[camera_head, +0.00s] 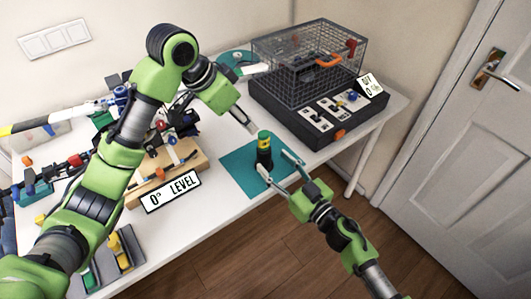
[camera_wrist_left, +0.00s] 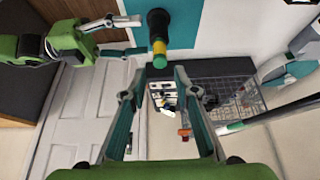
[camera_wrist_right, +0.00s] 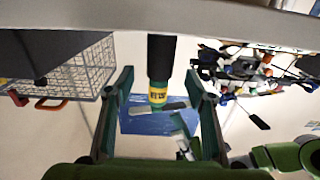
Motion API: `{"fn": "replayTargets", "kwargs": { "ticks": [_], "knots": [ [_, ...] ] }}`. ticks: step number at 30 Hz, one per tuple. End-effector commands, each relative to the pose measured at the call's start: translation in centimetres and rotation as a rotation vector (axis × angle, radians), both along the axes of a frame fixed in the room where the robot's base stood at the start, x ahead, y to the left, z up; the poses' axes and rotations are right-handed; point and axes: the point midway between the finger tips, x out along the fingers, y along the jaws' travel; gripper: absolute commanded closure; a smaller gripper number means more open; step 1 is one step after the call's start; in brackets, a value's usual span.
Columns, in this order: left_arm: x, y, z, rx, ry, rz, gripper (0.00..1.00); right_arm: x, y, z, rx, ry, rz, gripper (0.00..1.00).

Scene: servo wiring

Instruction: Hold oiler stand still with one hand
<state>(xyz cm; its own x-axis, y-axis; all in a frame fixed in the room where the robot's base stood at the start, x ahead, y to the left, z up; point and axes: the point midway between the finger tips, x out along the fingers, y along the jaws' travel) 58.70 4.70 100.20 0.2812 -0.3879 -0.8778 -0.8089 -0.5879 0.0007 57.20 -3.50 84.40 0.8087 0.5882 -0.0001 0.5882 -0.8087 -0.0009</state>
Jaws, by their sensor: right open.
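The oiler stand (camera_head: 264,150) is a dark upright cylinder with a yellow band and green top, on the teal mat (camera_head: 237,172). My right gripper (camera_head: 277,163) is low at its near side, open, with one finger toward each side of it. The right wrist view shows the stand (camera_wrist_right: 160,65) between the spread fingers (camera_wrist_right: 159,72), with gaps on both sides. My left gripper (camera_head: 254,130) is above and behind the stand. In the left wrist view its fingers (camera_wrist_left: 157,78) are apart and empty, with the stand's green top (camera_wrist_left: 159,61) just beyond the tips.
A black base with a wire cage (camera_head: 305,65) and an orange handle stands behind the mat. A "0° LEVEL" sign (camera_head: 171,191) and a wooden block with parts are left of it. The white table's front edge (camera_head: 235,211) is close to the mat. A door (camera_head: 450,150) is at right.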

Motion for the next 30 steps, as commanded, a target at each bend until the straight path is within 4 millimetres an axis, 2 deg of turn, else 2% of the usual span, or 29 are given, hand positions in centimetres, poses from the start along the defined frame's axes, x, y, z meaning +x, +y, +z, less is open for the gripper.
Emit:
{"fn": "replayTargets", "kwargs": {
  "ticks": [3, 9, 22, 23, 27, 28, 30],
  "knots": [
    [0.0, 0.0, 0.0, 0.0, 0.0, 0.0, 0.72, 2.0, 1.4, 0.1, 0.002, -0.002, -0.001, 0.5],
    [0.0, 0.0, 0.0, 0.0, 0.0, 0.0, 0.72, 4.1, 2.9, 0.1, 0.0, -0.001, -0.001, 0.5],
    [0.0, 0.0, 0.0, 0.0, 0.0, 0.0, 0.72, 4.9, 3.5, 0.0, -0.001, -0.001, 0.0, 0.5],
    [0.0, 0.0, 0.0, 0.0, 0.0, 0.0, 0.72, 4.9, 3.5, 0.0, -0.001, -0.001, 0.0, 0.53],
    [0.0, 0.0, 0.0, 0.0, 0.0, 0.0, 0.72, 4.9, 3.5, 0.0, -0.001, -0.001, 0.0, 0.89],
    [0.0, 0.0, 0.0, 0.0, 0.0, 0.0, 0.72, 4.9, 3.5, 0.0, -0.001, -0.001, 0.0, 0.93],
    [0.0, 0.0, 0.0, 0.0, 0.0, 0.0, 0.72, 4.9, 3.5, 0.0, -0.001, 0.0, -0.001, 0.93]
  ]
}}
